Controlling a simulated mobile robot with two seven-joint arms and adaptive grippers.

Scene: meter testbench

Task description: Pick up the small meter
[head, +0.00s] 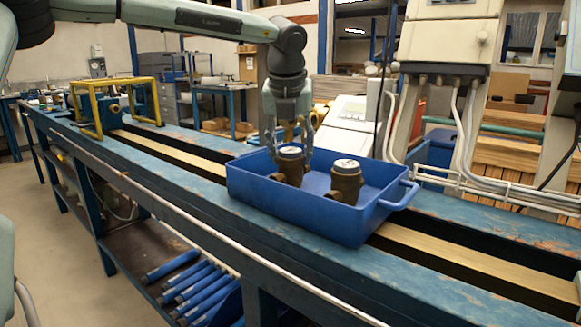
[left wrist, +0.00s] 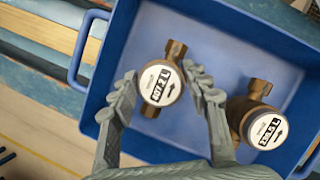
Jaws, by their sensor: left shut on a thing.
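The small meter (head: 291,166) is a brass body with a white round dial, standing in the left part of a blue tray (head: 300,218). It also shows between the fingers in the left wrist view (left wrist: 158,88), its dial facing the camera. My left gripper (head: 289,152) reaches down from above and is shut on the small meter, one finger on each side of it. The meter still appears low inside the tray; its underside is hidden. A larger brass meter (head: 346,180) stands to its right in the tray, apart from the gripper. My right gripper is out of view.
The tray rests on a long blue bench (head: 190,170) with a brass-coloured rail. A yellow frame (head: 115,105) stands on the bench at the far left. Grey equipment with cables (head: 440,75) rises behind the tray. The bench left of the tray is clear.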

